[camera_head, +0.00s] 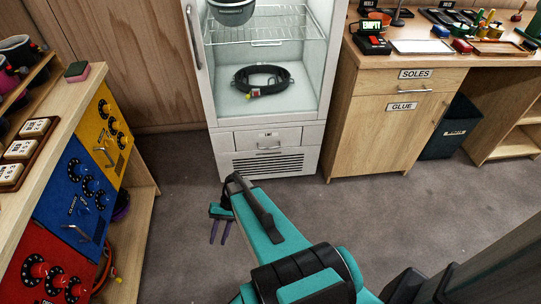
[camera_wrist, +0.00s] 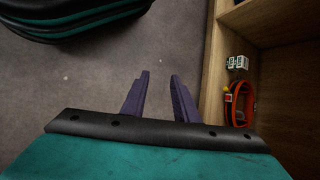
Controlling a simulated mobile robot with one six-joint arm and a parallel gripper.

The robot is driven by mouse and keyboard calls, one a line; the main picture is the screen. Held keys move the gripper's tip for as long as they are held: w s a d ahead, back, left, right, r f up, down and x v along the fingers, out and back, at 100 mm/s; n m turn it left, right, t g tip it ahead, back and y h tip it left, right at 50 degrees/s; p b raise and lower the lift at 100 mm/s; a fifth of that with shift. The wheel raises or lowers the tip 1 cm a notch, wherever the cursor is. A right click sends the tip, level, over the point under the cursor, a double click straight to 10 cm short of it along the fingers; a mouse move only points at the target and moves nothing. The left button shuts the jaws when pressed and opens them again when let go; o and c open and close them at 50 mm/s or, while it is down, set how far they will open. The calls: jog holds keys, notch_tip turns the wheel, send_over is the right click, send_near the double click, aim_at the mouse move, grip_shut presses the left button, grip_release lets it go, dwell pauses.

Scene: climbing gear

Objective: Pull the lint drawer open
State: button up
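The lint drawer (camera_head: 268,139) looks to be the white drawer with a small label and a handle (camera_head: 268,146), low in the white cabinet above its vent slots. It appears shut. My gripper (camera_head: 219,232) hangs over the grey floor in front of the cabinet and left of the middle, apart from the drawer. In the wrist view my gripper (camera_wrist: 160,78) shows two purple fingers set apart with nothing between them. The drawer is not in the wrist view.
A wooden unit with yellow, blue and red drawers (camera_head: 74,198) stands at the left. A wooden counter (camera_head: 381,120) labelled SOLES and GLUE stands right of the cabinet. The wrist view shows an orange coiled item (camera_wrist: 240,104) on a shelf. The floor (camera_head: 375,220) before the cabinet is clear.

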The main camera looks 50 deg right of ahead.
jog(key=w+d+f+m+t+y+b, duration=0.1)
jog(key=w+d+f+m+t+b, duration=0.3)
jog(key=d, duration=0.9)
jog(key=w+d+r+m+t+y+b, duration=0.15)
jog(key=w+d+t+b, duration=0.35)
jog(key=w+d+b, duration=0.6)
jog(key=s+d+r+t+b, duration=0.1)
jog(key=s+d+t+b, duration=0.1)
jog(key=d, duration=0.8)
jog(key=s+d+r+m+t+h+b, duration=0.1)
jog(key=s+d+r+t+b, duration=0.1)
jog(key=d, duration=0.9)
jog(key=s+d+r+m+t+h+b, duration=0.1)
jog(key=s+d+t+b, duration=0.3)
jog(key=d, duration=0.6)
jog(key=shift+s+d+r, duration=0.3)
jog(key=shift+s+r, duration=0.3)
jog(key=shift+r, duration=0.05)
jog(key=shift+m, duration=0.25)
jog(key=b+x, duration=0.3)
jog(key=x, duration=1.1)
jog(key=shift+b, duration=0.4)
jog(key=shift+s, duration=0.1)
grip_shut()
